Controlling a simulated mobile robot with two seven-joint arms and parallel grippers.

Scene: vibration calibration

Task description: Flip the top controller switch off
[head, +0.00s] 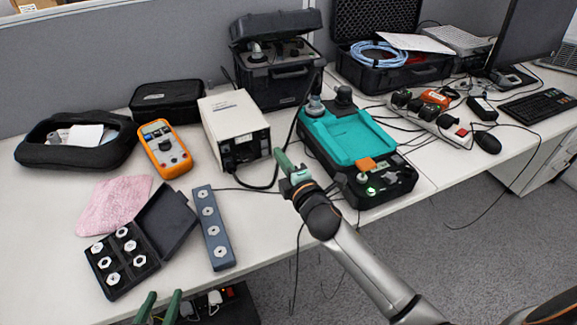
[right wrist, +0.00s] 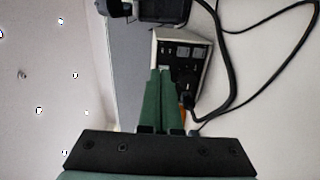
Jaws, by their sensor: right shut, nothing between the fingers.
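A white box-shaped unit (head: 232,112) stands mid-table with a dark panel (head: 246,150) on its front end; I cannot tell for sure that it is the controller. In the right wrist view the panel (right wrist: 190,52) shows sockets or switches, too small to tell their positions. My right gripper (head: 281,158) is shut and empty, just right of the panel in the head view. In the right wrist view its fingertips (right wrist: 161,70) overlap the panel's lower left; contact cannot be told. My left gripper (head: 159,297) is open and empty at the bottom edge.
A teal-topped device (head: 345,135) with a green-lit control stands right of my right gripper. Black cables (right wrist: 225,95) run beside the panel. An orange multimeter (head: 165,148), a blue-grey strip (head: 213,228) and an open black case (head: 122,262) lie to the left.

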